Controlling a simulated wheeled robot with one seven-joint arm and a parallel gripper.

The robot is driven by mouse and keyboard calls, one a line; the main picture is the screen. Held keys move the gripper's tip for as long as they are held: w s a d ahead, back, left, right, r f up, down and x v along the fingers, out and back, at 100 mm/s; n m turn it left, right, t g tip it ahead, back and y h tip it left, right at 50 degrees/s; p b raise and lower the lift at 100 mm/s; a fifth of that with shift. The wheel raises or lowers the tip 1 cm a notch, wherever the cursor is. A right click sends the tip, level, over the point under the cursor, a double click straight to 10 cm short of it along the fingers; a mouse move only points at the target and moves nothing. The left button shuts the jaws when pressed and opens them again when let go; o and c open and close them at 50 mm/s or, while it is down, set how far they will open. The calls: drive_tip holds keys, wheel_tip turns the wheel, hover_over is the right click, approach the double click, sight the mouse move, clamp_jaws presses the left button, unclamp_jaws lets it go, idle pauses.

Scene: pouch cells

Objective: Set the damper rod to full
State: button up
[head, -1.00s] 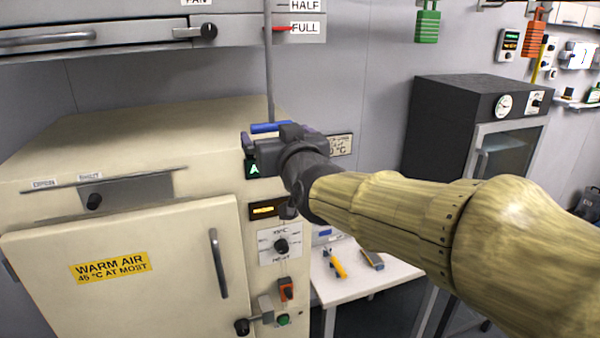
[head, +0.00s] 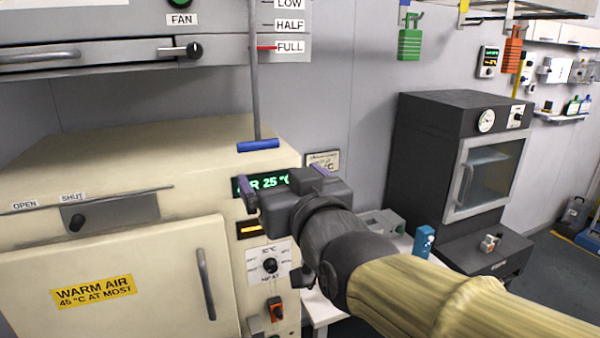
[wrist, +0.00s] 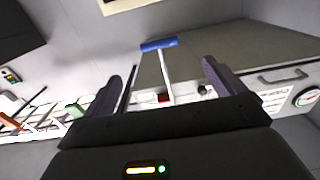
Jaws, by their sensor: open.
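The damper rod (head: 254,80) is a thin grey vertical rod with a blue crossbar handle (head: 258,146) at its lower end. It hangs beside a white scale (head: 289,25) marked LOW, HALF and FULL, with a red mark at FULL. The handle hangs well below the FULL mark. My gripper (head: 282,180) is open and empty, just below and right of the handle in the head view, in front of the green display. In the wrist view the blue handle (wrist: 158,44) shows beyond and between the open fingers (wrist: 165,72), apparently not touched.
The cream warm-air cabinet (head: 120,250) stands left, with door handle, knobs and a slide. A hood (head: 100,62) with a FAN knob is above it. A dark oven (head: 420,150) stands right. A small white table (head: 325,308) is partly behind my arm.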

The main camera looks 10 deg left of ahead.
drive_tip(key=shift+s+d+f+p, duration=0.1)
drive_tip(key=shift+s+d+p, duration=0.35)
drive_tip(key=shift+p, duration=0.3)
drive_tip(key=w+d+f+m+g+h, duration=0.1)
drive_tip(key=d+f+g+h, duration=0.1)
drive_tip(key=d+f, duration=0.35)
drive_tip(key=w+d+f+m+g+h, duration=0.1)
drive_tip(key=d+f+g+h, duration=0.15)
drive_tip(key=f, duration=0.65)
drive_tip(key=w+d+f+m+g+h, duration=0.1)
drive_tip(key=w+d+f+h, duration=0.1)
drive_tip(key=d+f, duration=0.35)
drive_tip(key=s+d+f+m+g+h, duration=0.1)
drive_tip(key=s+d+f+g, duration=0.2)
drive_tip(key=s+d+f, duration=0.2)
drive_tip(key=s+d+f+m+g+h, duration=0.2)
drive_tip(key=s+d+f+g, duration=0.2)
drive_tip(key=f, duration=0.5)
drive_tip(key=shift+s+d+f, duration=0.25)
drive_tip(key=shift+s+d, duration=0.15)
drive_tip(key=shift+d, duration=0.6)
